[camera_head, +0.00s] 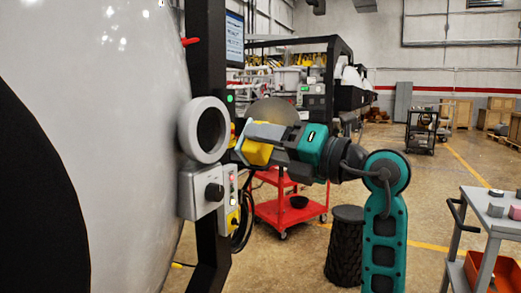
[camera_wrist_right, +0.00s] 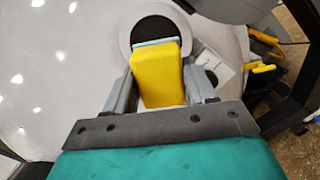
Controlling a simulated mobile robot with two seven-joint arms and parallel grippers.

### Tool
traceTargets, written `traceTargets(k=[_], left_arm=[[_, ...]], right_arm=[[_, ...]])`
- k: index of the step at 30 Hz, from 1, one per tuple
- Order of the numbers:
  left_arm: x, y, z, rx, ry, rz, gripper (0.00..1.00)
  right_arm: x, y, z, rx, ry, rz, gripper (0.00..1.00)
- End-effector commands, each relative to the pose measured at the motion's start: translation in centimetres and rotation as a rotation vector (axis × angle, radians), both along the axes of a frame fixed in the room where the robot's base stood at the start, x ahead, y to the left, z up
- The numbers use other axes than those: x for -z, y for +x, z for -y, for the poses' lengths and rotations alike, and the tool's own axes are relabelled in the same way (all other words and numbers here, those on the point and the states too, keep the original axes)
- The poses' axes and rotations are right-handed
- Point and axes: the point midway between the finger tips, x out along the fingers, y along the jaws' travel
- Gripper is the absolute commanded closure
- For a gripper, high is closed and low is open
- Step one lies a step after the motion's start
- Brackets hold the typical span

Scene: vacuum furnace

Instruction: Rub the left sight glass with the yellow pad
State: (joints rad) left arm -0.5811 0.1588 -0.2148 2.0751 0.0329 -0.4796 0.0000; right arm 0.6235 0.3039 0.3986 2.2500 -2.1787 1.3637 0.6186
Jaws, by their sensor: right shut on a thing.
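The sight glass (camera_head: 211,130) is a dark round pane in a thick pale ring, on the curved white furnace wall. In the wrist view, the dark pane (camera_wrist_right: 155,29) sits straight ahead of my right gripper. My right gripper (camera_head: 252,143) is shut on the yellow pad (camera_head: 256,153), just right of the ring. In the wrist view, the pad (camera_wrist_right: 157,78) fills the space between the fingers. Its pale blue front edge covers the lower part of the pane. A small gap shows in the head view, so pad and glass look apart. My left gripper is out of view.
A grey control box (camera_head: 200,190) with a black knob is below the sight glass. A dark post (camera_head: 207,60) rises behind it. A red cart (camera_head: 290,210) and a grey cart (camera_head: 495,222) stand on the floor.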

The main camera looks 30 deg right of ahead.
Motion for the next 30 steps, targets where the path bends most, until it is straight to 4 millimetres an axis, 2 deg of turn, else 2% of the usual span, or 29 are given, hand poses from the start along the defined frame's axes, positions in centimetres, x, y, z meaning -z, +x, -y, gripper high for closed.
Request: traceTargets(k=[15, 30], left_arm=[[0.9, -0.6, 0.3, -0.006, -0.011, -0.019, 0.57], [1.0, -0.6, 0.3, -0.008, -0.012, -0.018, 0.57]], right_arm=[[0.0, 4.2, -2.6, -0.006, -0.001, -0.002, 0.69], [0.0, 4.8, -3.0, -0.005, -0.002, -0.001, 0.69]])
